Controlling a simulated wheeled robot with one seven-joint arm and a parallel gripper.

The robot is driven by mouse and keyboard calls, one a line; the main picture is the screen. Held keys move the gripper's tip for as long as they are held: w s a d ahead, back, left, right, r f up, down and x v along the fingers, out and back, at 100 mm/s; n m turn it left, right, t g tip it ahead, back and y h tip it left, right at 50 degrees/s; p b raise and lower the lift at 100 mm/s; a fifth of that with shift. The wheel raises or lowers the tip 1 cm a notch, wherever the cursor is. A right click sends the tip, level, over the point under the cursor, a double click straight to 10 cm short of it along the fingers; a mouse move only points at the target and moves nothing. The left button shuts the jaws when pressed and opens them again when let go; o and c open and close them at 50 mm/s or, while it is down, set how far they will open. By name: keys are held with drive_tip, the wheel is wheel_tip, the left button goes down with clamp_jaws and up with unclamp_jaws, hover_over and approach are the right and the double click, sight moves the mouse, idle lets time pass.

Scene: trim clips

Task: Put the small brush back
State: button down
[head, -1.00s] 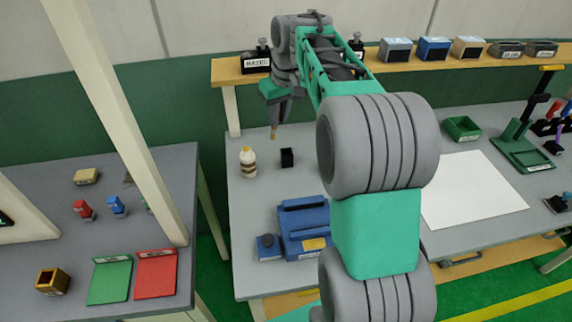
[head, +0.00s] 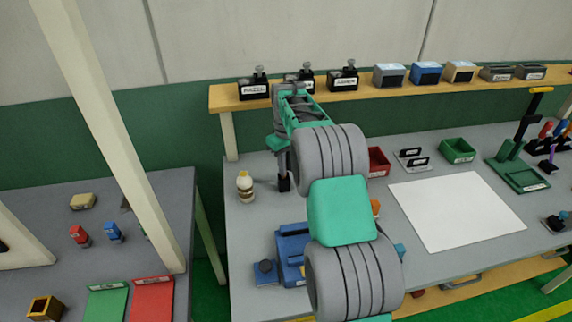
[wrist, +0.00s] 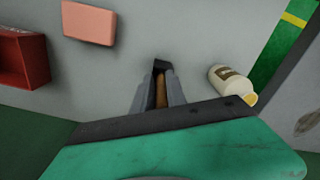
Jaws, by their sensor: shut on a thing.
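The small brush shows in the wrist view as a brown handle (wrist: 161,92) between the fingers of my gripper (wrist: 162,80), which is shut on it. A small black holder (wrist: 163,65) is at the fingertips in that view. In the head view my gripper (head: 284,174) is down at the black holder (head: 285,186) on the bench, and the brush is hidden there. I cannot tell how deep the brush sits in the holder, or whether it touches the bottom.
A white bottle (head: 245,188) stands close to the left of the holder; it also shows in the wrist view (wrist: 230,82). A blue fixture (head: 291,252) lies in front. A red bin (head: 379,162) is to the right. A shelf (head: 226,98) with labelled boxes runs behind.

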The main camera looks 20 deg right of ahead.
drive_tip(key=c, duration=1.3)
unclamp_jaws()
drive_tip(key=shift+c, duration=0.2)
wheel_tip(320, 180, up, 12)
drive_tip(key=s+a+r+m+t, duration=0.1)
drive_tip(key=s+a+r, duration=0.45)
drive_tip(key=s, duration=0.25)
drive_tip(key=s+a+f+m+t, duration=0.1)
drive_tip(key=s+a+f, duration=0.3)
drive_tip(key=s, duration=0.6)
drive_tip(key=s+a+f+m+t, duration=0.1)
drive_tip(key=s+a+f, duration=0.3)
drive_tip(key=s, duration=0.5)
drive_tip(key=shift+s+f+t+b, duration=0.35)
drive_tip(key=shift+f+t+b, duration=0.05)
drive_tip(key=shift+f+t, duration=0.2)
